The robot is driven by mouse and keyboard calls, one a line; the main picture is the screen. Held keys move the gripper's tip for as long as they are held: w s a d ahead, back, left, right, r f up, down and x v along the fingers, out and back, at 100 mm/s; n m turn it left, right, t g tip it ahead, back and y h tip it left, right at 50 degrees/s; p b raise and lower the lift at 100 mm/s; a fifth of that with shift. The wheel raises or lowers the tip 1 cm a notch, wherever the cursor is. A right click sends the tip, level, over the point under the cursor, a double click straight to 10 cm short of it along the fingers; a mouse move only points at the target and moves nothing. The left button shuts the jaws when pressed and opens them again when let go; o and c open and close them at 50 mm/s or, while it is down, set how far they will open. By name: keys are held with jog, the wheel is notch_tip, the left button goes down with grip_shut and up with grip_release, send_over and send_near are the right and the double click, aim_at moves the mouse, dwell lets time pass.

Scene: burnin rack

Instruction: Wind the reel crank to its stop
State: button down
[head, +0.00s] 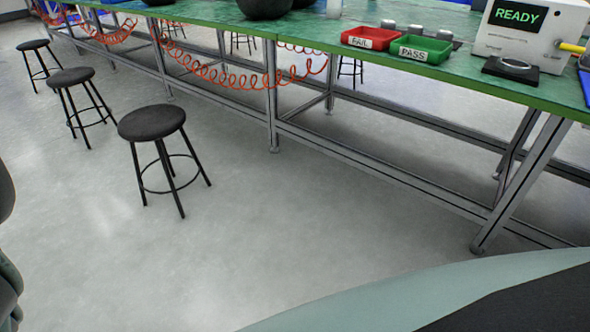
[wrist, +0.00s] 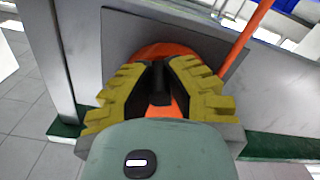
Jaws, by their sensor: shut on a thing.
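In the wrist view my gripper (wrist: 163,72) has yellow, stepped finger pads closed in on a dark crank handle (wrist: 159,93). The handle stands between the two fingers. Behind it is the orange reel (wrist: 165,49), mounted in front of a grey plate (wrist: 122,28). The fingers hide most of the reel and the crank arm, so the crank's angle and its stop cannot be made out. The head view shows neither the reel nor my gripper.
An orange hose or bar (wrist: 245,45) slants up right of the reel. A green edge (wrist: 280,146) runs below. In the head view, a green-topped bench (head: 390,65) holds red FAIL (head: 368,38) and green PASS (head: 420,48) bins and a READY tester (head: 535,45). Black stools (head: 152,122) stand left.

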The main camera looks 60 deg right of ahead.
jog(key=c, duration=1.1)
grip_release()
jog(key=shift+w+d+f, duration=0.1)
jog(key=shift+w+f, duration=0.1)
jog(key=shift+w, duration=0.05)
jog(key=shift+c, duration=0.2)
jog(key=shift+o, duration=1.1)
jog(key=shift+s+r, duration=0.1)
jog(key=shift+s, duration=0.05)
jog(key=d, duration=1.2)
jog(key=shift+s, duration=0.45)
jog(key=shift+r, duration=0.1)
